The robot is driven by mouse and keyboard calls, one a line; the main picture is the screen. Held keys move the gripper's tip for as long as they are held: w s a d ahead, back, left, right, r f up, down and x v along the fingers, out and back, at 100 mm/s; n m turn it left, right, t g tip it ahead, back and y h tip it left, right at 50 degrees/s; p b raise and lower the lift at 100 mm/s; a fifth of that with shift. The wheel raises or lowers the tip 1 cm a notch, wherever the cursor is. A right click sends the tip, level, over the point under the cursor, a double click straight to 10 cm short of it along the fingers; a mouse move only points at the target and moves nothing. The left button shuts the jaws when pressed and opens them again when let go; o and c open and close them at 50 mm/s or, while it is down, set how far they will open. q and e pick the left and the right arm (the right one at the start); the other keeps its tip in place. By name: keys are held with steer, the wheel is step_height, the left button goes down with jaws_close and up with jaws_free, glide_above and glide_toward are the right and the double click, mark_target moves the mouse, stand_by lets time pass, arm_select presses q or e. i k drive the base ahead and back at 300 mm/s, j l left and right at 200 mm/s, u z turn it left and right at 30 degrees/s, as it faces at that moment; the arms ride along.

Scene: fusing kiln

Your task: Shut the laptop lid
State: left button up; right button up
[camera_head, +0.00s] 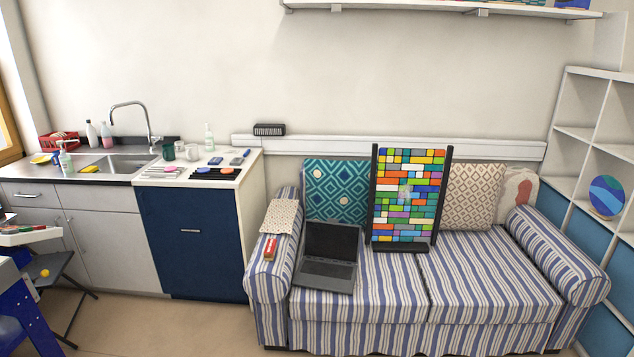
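The laptop (328,274) sits on the left seat of the striped sofa. It is dark grey and its lid (332,242) stands open and upright, with the black screen facing me. Its keyboard base lies flat on the cushion, with its front edge near the front of the seat. Neither of my grippers shows in the head view.
The striped sofa (480,278) holds patterned cushions and a colourful glass panel on a black stand (408,195), right of the laptop. A red object (270,249) lies on the left armrest. A blue cabinet (190,240) stands left. The floor in front is clear.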

mark_target(331, 239)
steer(key=i+j+z, duration=0.15)
steer(key=i, duration=0.65)
steer(key=i+l+u, duration=0.2)
steer(key=u, duration=0.25)
steer(key=i+l+u, duration=0.15)
steer(key=l+u, duration=0.3)
steer(key=i+l+u, duration=0.1)
steer(key=l+u, duration=0.4)
steer(key=j, duration=0.1)
